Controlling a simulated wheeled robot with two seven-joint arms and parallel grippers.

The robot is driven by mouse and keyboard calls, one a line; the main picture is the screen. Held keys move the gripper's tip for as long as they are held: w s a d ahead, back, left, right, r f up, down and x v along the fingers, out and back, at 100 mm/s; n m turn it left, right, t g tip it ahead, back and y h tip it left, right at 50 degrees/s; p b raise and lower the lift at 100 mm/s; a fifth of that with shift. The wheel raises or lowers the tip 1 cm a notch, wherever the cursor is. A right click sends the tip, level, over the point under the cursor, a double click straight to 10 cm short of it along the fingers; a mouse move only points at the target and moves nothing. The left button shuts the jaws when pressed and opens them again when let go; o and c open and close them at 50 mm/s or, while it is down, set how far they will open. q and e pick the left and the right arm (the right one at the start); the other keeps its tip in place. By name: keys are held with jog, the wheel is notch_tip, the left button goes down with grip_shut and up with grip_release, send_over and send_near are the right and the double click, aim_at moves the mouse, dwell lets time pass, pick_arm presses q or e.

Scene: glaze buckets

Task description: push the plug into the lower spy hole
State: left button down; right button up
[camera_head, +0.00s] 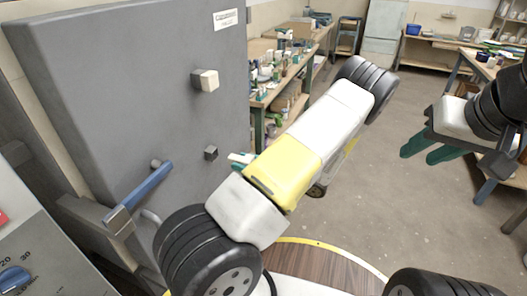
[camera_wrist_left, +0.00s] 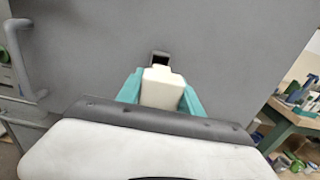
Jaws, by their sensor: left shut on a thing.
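A cream block-shaped plug (camera_wrist_left: 162,88) is between the teal fingers of my left gripper (camera_wrist_left: 160,92), which is shut on it. In the left wrist view, the dark square lower spy hole (camera_wrist_left: 160,57) is in the grey door, just beyond the plug's far end and partly hidden by it. The plug appears outside the hole; the exact gap is hard to judge. In the head view, the spy hole (camera_head: 211,153) shows left of my left gripper (camera_head: 240,159), which is mostly hidden by my arm. My right gripper (camera_head: 432,147) is open and empty, far from the door.
Another cream plug (camera_head: 206,80) sits higher on the grey door (camera_head: 130,90). A blue-handled latch (camera_head: 145,190) is at lower left. A workbench (camera_head: 285,75) with bottles stands behind the door's right edge. The floor (camera_head: 350,190) in the middle is clear.

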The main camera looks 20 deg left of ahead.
aim_at(217, 155)
pick_arm(q)
jog(key=shift+w+a, duration=0.1)
jog(key=shift+a, duration=1.75)
jog(key=shift+a, duration=0.45)
jog(key=shift+w+a+r, duration=0.1)
jog(key=shift+a, duration=0.75)
jog(key=shift+a, duration=0.1)
jog(key=shift+w+a, duration=0.1)
jog(key=shift+a, duration=0.8)
jog(key=shift+a, duration=0.2)
jog(key=shift+a, duration=0.45)
jog(key=shift+a, duration=0.15)
jog(key=shift+w+a, duration=0.1)
jog(key=shift+a, duration=0.15)
